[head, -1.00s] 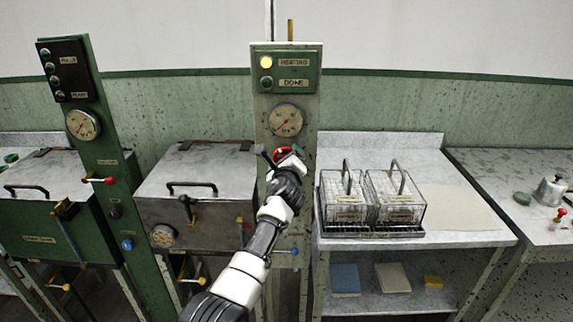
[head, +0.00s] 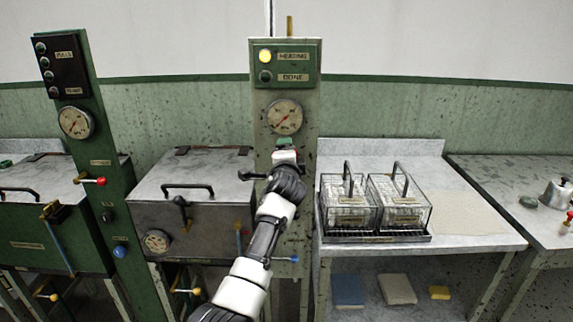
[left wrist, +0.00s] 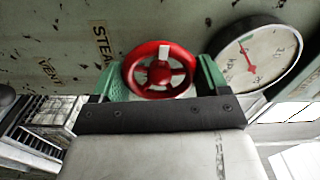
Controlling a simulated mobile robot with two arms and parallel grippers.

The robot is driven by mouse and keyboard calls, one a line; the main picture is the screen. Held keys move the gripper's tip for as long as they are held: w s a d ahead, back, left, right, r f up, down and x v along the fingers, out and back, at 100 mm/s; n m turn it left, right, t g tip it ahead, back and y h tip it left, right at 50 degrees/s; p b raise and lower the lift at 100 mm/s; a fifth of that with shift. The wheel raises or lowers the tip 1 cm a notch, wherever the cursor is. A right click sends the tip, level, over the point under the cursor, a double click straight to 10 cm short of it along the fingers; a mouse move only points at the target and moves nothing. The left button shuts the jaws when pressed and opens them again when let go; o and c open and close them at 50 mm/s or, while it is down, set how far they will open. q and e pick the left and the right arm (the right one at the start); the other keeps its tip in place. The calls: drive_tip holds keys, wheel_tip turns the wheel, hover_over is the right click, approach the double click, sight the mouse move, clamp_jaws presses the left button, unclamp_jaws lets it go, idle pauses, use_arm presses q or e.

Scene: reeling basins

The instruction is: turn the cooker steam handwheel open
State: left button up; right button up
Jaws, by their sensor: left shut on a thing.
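The red steam handwheel (left wrist: 161,70) shows in the left wrist view, with a pale mark near its top and "STEAM" lettering beside it. My left gripper (left wrist: 163,78) is shut on it, with one green fingertip on each side of the rim. In the head view my left gripper (head: 286,150) is at the front of the cooker's control post (head: 309,100), below the gauge, and hides nearly all of the wheel. The pressure gauge (head: 284,117) is just above; it also shows in the left wrist view (left wrist: 258,55). My right gripper is out of view.
The yellow HEATING lamp (head: 265,56) is lit; the DONE lamp (head: 265,76) is dark. A closed steel cooker (head: 205,212) stands left of the post. Two wire-handled baskets (head: 345,200) (head: 400,200) stand on the bench (head: 475,240) to the right. A green post (head: 95,150) is farther left.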

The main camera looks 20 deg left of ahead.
use_arm(q)
drive_tip(key=n+b, duration=0.3)
drive_tip(key=n, duration=0.3)
drive_tip(key=shift+f+b, duration=0.15)
drive_tip(key=shift+b, duration=0.15)
drive_tip(key=n+b, duration=0.2)
drive_tip(key=n, duration=0.3)
drive_tip(key=shift+a+n, duration=0.1)
drive_tip(key=shift+n, duration=0.3)
drive_tip(key=n, duration=0.3)
drive_tip(key=shift+n+b, duration=0.3)
drive_tip(key=shift+b, duration=0.1)
drive_tip(key=shift+a+n, duration=0.1)
drive_tip(key=shift+n, duration=1.5)
drive_tip(key=o, duration=0.9)
drive_tip(key=shift+r, duration=0.25)
drive_tip(key=shift+s, duration=0.1)
